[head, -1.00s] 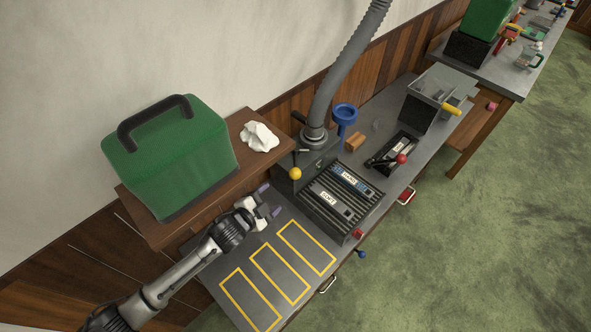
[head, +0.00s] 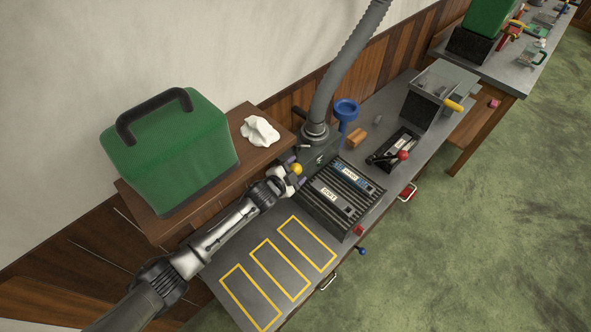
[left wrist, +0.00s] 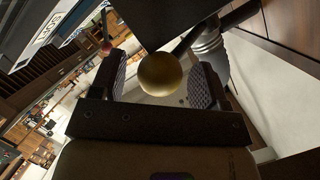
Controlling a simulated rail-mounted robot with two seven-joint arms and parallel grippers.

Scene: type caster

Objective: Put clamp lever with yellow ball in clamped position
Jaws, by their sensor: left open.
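The clamp lever's yellow ball (head: 296,169) shows at the left front of the grey caster block (head: 318,152) in the head view. In the left wrist view the yellow ball (left wrist: 161,74) sits between the two finger pads, with visible gaps on both sides. My left gripper (head: 291,171) is open around the ball; it also shows in the left wrist view (left wrist: 162,86). The lever's dark arm is mostly hidden by the gripper in the head view. My right gripper is not in view.
A ribbed dark box with labels (head: 343,194) stands right of the gripper. The yellow-marked bench area (head: 262,262) in front is clear.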

